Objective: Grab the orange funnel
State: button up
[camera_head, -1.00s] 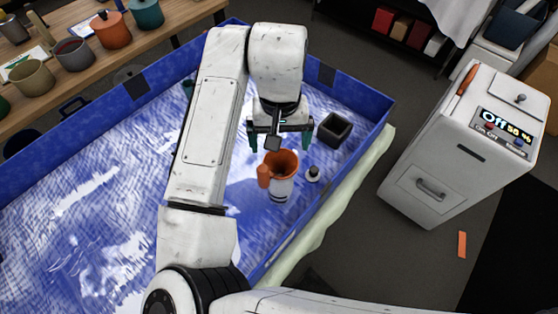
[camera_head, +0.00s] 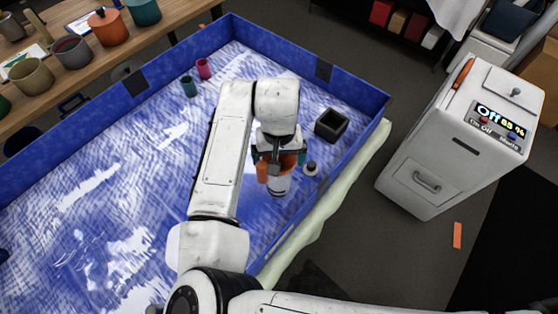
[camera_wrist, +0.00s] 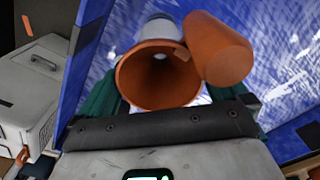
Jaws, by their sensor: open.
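The orange funnel (camera_wrist: 128,80) shows in the wrist view with its wide mouth facing the camera. It sits over a white container (camera_wrist: 160,27). An orange rounded cylinder (camera_wrist: 220,50) overlaps its right side; I cannot tell whether they are joined. In the head view the funnel (camera_head: 288,161) is partly hidden by my gripper (camera_head: 280,156), above the white container (camera_head: 279,185). My gripper is open, its green fingers on either side of the funnel (camera_wrist: 167,92). I cannot tell whether they touch it.
A small dark-knobbed white object (camera_head: 310,168) stands close right of the container. A black square box (camera_head: 331,125) is near the blue tray wall (camera_head: 365,130). Teal (camera_head: 189,87) and pink (camera_head: 203,68) cups stand at the tray's back. The tray's left part is mostly clear.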

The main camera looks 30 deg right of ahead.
jog(key=shift+c, duration=0.3)
jog(key=c, duration=0.7)
